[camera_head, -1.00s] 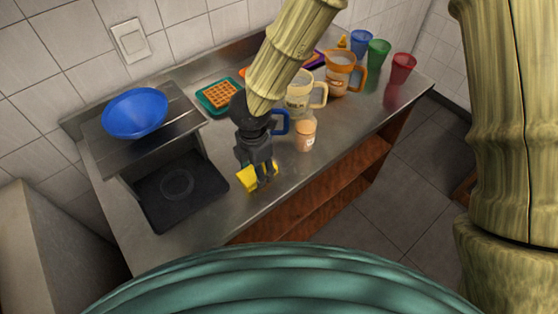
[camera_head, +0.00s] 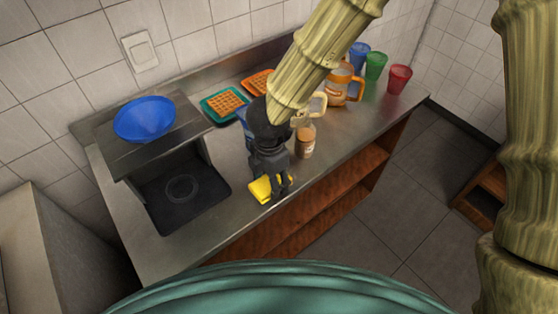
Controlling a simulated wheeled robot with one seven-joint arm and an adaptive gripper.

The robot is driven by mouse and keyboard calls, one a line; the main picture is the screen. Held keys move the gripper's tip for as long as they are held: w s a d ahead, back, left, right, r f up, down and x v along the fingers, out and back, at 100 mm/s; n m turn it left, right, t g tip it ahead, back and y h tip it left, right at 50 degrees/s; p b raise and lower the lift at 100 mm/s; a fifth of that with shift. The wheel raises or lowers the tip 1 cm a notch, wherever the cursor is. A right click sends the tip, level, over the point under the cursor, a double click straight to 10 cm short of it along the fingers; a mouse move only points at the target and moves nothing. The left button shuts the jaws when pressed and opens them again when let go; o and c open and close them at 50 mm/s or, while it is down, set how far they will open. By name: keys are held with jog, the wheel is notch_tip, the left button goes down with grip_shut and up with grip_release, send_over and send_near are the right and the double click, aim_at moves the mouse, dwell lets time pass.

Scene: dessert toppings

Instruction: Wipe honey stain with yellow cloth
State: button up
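The yellow cloth (camera_head: 262,190) is at the front edge of the metal counter, right of the dark tray of the black stand. My gripper (camera_head: 278,192) points down at the cloth, and its fingers overlap the cloth's right part. The fingers are small and dark here, so I cannot tell whether they are closed on the cloth or only beside it. I see no honey stain on the visible counter; my arm and gripper hide part of the surface behind them.
A black stand (camera_head: 183,190) with a blue bowl (camera_head: 145,119) on top is to the left. A jar (camera_head: 305,142) stands close right of my gripper. The counter (camera_head: 235,219) left of the cloth is clear.

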jog(key=shift+r+p, duration=1.5)
jog(key=shift+r, duration=0.8)
